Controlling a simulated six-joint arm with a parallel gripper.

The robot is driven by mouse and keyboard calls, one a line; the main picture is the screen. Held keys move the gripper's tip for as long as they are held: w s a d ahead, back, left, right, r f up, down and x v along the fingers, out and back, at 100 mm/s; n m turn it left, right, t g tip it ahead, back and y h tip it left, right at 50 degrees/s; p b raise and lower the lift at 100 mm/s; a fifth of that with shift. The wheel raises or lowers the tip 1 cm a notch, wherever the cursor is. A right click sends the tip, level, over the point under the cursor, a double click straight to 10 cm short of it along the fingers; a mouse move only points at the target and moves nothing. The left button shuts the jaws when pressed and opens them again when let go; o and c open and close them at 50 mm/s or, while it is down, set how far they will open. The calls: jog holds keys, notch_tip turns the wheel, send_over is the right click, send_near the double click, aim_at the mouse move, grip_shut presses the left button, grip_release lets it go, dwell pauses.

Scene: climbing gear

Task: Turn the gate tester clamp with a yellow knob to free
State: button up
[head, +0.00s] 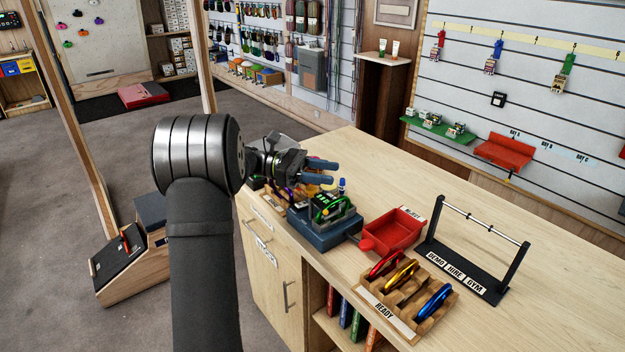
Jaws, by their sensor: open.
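The gate tester (322,233) is a dark blue block near the counter's left edge. A green carabiner (344,212) sits on its top beside a dark unit with small green markings. My gripper (331,173) is just above and behind the tester, its two blue-grey fingers apart and pointing right. A small yellow patch (326,180) shows right at the fingers. It may be the clamp's yellow knob, but the fingers partly hide it. I cannot tell whether they touch it or how the clamp is turned.
A red tray (393,233) stands right of the tester. In front is a wooden "READY" rack (396,322) with red, gold and blue carabiners. A black stand with a bar (467,276) labelled DEMO, HIRE, GYM is further right. The counter behind the red tray (400,180) is clear.

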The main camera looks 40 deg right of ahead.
jog(key=s+d+r, duration=0.1)
jog(key=s+r, duration=0.3)
jog(key=s, duration=0.3)
jog(key=shift+s+d+r, duration=0.25)
jog(key=shift+d, duration=0.05)
